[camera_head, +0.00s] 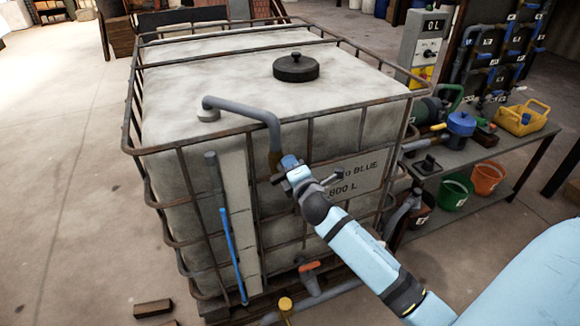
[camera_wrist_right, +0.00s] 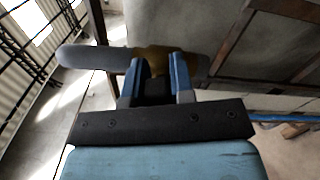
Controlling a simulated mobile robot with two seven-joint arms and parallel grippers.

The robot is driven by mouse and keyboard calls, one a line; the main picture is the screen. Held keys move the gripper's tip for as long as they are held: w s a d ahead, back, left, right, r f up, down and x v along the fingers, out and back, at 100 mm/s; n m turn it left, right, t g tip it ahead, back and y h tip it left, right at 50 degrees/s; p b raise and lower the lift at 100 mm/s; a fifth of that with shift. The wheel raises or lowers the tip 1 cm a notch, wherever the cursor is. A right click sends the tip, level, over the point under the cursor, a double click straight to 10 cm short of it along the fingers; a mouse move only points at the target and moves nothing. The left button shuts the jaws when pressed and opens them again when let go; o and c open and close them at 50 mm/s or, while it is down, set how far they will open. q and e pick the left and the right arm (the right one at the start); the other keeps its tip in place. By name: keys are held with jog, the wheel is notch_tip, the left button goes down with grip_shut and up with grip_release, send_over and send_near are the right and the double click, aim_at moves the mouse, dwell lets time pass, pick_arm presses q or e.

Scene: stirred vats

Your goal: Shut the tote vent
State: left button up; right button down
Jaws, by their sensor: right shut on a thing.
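The tote (camera_head: 190,75) is a whitish tank in a rusty wire cage. A bent grey pipe (camera_head: 235,107) rises from its top and turns down over the near edge to a brass-coloured part (camera_head: 275,160). I take this pipe to be the vent. My right gripper (camera_head: 284,170) is at the brass part, in front of the tote's near side. In the wrist view the right fingers (camera_wrist_right: 160,75) are shut on the brass part (camera_wrist_right: 155,57), with the grey pipe (camera_wrist_right: 90,57) running left. The fingers partly hide the brass part. My left gripper is out of view.
A black cap (camera_head: 296,68) sits on the tote's top. A blue rod (camera_head: 232,250) leans on its front, and a valve with an orange handle (camera_head: 309,267) is low down. A bench (camera_head: 495,155) with buckets and a yellow basket (camera_head: 522,118) stands right. Floor at left is mostly clear.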

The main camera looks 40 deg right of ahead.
jog(key=shift+f+m, duration=0.2)
jog(key=shift+m, duration=0.65)
jog(key=shift+f+m, duration=0.15)
jog(key=shift+m, duration=0.7)
jog(key=c, duration=1)
grip_release()
jog(key=b+v, duration=0.2)
jog(key=v, duration=1.1)
jog(key=shift+s+b, duration=0.4)
jog(key=shift+s, duration=0.05)
